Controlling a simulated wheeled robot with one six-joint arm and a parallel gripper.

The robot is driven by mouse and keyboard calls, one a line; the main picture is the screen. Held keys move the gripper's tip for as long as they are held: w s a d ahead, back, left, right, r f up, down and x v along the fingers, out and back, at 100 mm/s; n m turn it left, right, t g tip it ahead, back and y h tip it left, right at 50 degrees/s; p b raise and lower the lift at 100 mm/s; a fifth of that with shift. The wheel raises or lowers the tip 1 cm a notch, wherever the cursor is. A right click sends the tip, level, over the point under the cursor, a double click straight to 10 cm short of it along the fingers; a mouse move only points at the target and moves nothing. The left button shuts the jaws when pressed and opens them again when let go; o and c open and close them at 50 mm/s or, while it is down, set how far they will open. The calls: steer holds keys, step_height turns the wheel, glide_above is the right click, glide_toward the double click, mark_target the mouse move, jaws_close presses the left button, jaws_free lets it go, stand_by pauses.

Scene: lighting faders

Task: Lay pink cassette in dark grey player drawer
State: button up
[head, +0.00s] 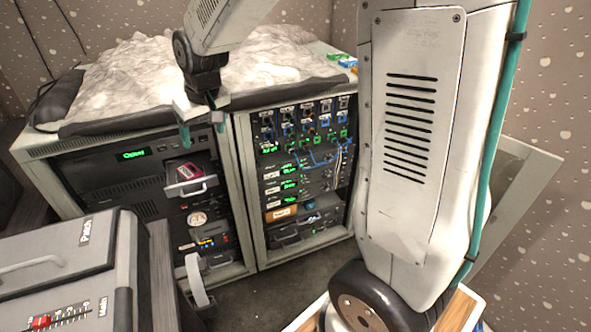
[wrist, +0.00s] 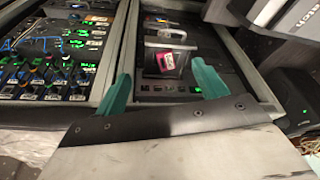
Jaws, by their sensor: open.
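The pink cassette (head: 187,172) lies in the pulled-out drawer (head: 191,187) of the dark grey player (head: 100,168), toward the drawer's back. Whether it lies fully flat is too small to tell. In the wrist view the cassette (wrist: 168,62) shows pink with a pale label, inside the drawer (wrist: 150,63) behind its handle. My gripper (head: 203,133) is open and empty, above and in front of the drawer, apart from the cassette. Its teal fingers also show in the wrist view (wrist: 158,88), spread on either side of the drawer.
A second rack (head: 300,150) with cables and green displays stands right of the player. A grey fader console (head: 60,270) is at the lower left. A crumpled pale sheet (head: 215,70) lies on the rack top. The space in front of the drawer looks clear.

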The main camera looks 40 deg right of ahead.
steer(key=s+r+g, duration=0.1)
steer(key=s+r, duration=0.2)
steer(key=s, duration=1.3)
steer(key=s+d+r+g, duration=0.1)
steer(key=s+r, duration=0.2)
steer(key=s, duration=1.2)
steer(key=shift+s+d+r+m, duration=0.15)
steer(key=shift+s+d+m, duration=0.05)
steer(key=shift+s+m, duration=0.15)
